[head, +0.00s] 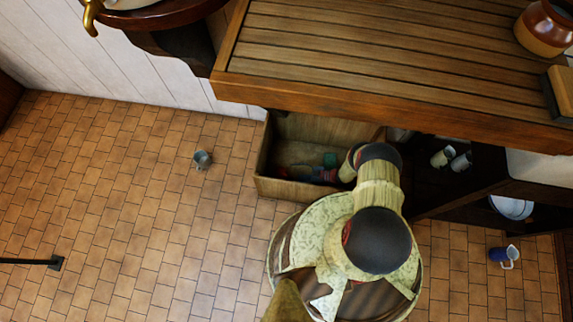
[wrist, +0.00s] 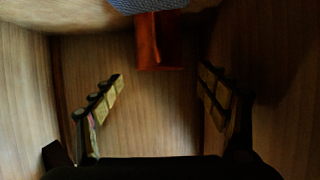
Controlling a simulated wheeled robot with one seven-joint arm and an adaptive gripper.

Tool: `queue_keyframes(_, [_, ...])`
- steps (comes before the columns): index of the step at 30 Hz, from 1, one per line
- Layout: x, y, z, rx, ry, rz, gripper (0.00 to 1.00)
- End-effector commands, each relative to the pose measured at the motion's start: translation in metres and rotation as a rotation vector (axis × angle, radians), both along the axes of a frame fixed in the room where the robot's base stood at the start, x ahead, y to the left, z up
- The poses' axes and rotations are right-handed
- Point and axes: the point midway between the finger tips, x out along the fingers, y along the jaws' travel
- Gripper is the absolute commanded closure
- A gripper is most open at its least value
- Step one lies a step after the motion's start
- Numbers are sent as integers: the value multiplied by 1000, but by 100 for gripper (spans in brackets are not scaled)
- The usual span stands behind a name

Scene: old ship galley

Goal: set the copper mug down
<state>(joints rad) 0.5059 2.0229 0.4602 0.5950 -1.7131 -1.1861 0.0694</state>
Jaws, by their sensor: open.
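My gripper (wrist: 162,74) is open in the wrist view, its two fingers apart with bare wood between them. A shiny orange-red thing (wrist: 158,42) stands just beyond the fingertips, not clasped. It looks like the copper mug, but the dim view shows only part of it. Wooden walls and floor surround it, apparently the inside of the open drawer (head: 283,187) under the counter. In the head view my arm hides the gripper and the drawer's right end.
A blue woven-looking thing (wrist: 150,4) lies beyond the orange-red one. The drawer also holds small coloured things (head: 329,160). A grey mug (head: 202,159) and a blue mug (head: 503,255) stand on the tiled floor. The slatted counter (head: 390,60) overhangs the drawer's back.

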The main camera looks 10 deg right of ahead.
Motion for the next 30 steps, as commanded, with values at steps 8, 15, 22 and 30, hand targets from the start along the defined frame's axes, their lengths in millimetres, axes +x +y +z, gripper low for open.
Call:
queue_keyframes(8, [-17,-44,21,-1,-2,-2,25])
queue_keyframes(15, [-24,-58,26,1,-1,-1,25])
queue_keyframes(22, [-25,-59,26,0,-1,0,25])
queue_keyframes(30, [-24,-59,26,0,-1,0,25])
